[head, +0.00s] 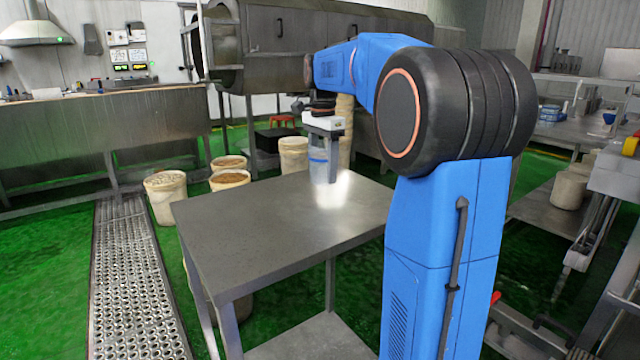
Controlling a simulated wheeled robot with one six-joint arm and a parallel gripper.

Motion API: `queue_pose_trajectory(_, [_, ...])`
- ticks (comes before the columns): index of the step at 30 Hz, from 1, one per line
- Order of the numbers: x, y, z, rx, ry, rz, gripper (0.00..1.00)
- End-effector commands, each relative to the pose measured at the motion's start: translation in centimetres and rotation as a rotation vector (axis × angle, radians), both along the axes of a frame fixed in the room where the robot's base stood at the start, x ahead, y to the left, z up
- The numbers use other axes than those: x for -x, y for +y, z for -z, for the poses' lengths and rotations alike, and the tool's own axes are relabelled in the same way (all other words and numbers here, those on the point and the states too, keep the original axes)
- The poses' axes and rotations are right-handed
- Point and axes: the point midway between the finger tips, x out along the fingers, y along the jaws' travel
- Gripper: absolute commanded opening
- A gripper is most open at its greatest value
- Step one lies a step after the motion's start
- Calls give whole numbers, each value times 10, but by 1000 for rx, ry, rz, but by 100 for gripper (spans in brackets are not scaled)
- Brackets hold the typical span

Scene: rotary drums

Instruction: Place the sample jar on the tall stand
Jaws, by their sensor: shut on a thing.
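My gripper (322,132) is above the far right part of a grey steel table (240,240), pointing down. It is shut on a bluish, see-through sample jar (319,163), which hangs upright below the fingers. The jar's lower end overlaps a bright patch on the table top, so I cannot tell whether it touches the table. The fingers and the jar's top are small and partly merged in this view. I cannot pick out a separate tall stand; whether the steel table is that stand is unclear.
Several filled pale buckets (165,193) stand on the green floor behind and left of the table. A grated drain strip (130,280) runs along the floor at left. A large steel drum machine (290,45) stands behind. The table's left and front top is bare.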

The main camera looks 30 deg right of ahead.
Motion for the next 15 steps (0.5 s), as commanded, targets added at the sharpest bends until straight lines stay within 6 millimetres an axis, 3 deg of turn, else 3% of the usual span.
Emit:
queue_pose_trajectory(10, [0,0,36,0,1,0,21])
queue_pose_trajectory(15, [0,0,43,0,-1,0,21])
